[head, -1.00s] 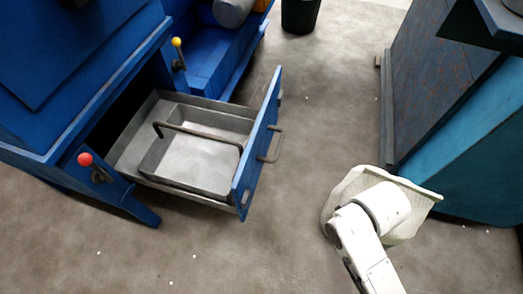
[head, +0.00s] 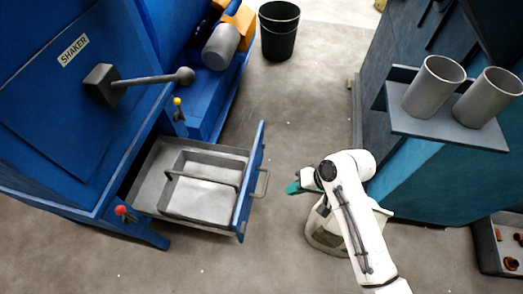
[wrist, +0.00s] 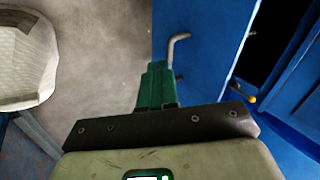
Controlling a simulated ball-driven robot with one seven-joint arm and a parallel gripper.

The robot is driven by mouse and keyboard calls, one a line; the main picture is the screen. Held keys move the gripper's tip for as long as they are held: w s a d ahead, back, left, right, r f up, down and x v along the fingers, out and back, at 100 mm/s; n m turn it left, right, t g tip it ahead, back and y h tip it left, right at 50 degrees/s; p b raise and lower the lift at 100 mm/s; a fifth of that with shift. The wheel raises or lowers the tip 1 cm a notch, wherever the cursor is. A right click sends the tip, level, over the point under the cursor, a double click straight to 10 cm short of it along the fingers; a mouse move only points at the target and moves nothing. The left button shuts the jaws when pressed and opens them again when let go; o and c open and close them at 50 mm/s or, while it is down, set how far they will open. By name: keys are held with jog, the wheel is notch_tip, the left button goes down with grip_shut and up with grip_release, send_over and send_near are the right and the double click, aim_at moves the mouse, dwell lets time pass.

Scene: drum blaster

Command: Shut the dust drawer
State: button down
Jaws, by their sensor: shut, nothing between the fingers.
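The dust drawer (head: 145,191) is pulled out of the blue machine, with a grey pan (head: 203,203) with a bar handle inside it. Its blue front panel (head: 243,208) carries a grey bent handle (head: 264,184) on the outer face. My gripper (head: 291,188) is just right of that handle in the head view, its green fingers pointing left toward it. In the wrist view the shut, empty fingers (wrist: 157,72) lie close to the handle (wrist: 176,46) and blue panel (wrist: 200,62). Whether they touch the handle is unclear there; the head view shows a small gap.
A red-knobbed lever (head: 121,211) and a yellow-knobbed lever (head: 178,108) flank the drawer opening. A shelf with two grey cups (head: 435,86) stands at right, beside a teal machine. A black bucket (head: 279,31) stands behind.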

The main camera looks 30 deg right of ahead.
jog(key=w+r+m+t+y+p, duration=0.25)
jog(key=w+r+p, duration=0.3)
jog(key=r, duration=0.35)
jog(key=shift+g+h, duration=0.25)
jog(key=shift+h, duration=0.2)
jog(key=x, duration=0.3)
jog(key=b+x, duration=0.1)
jog(key=x, duration=0.6)
jog(key=shift+d+f+b, duration=0.2)
jog(key=shift+d+b, duration=0.05)
jog(key=shift+b, duration=0.15)
jog(key=w+a+b, duration=1.1)
jog(key=w+a, duration=1.4)
jog(key=shift+w+a+b, duration=0.3)
jog(key=shift+w+a, duration=0.1)
jog(key=shift+r, duration=0.1)
jog(key=shift+r, duration=0.1)
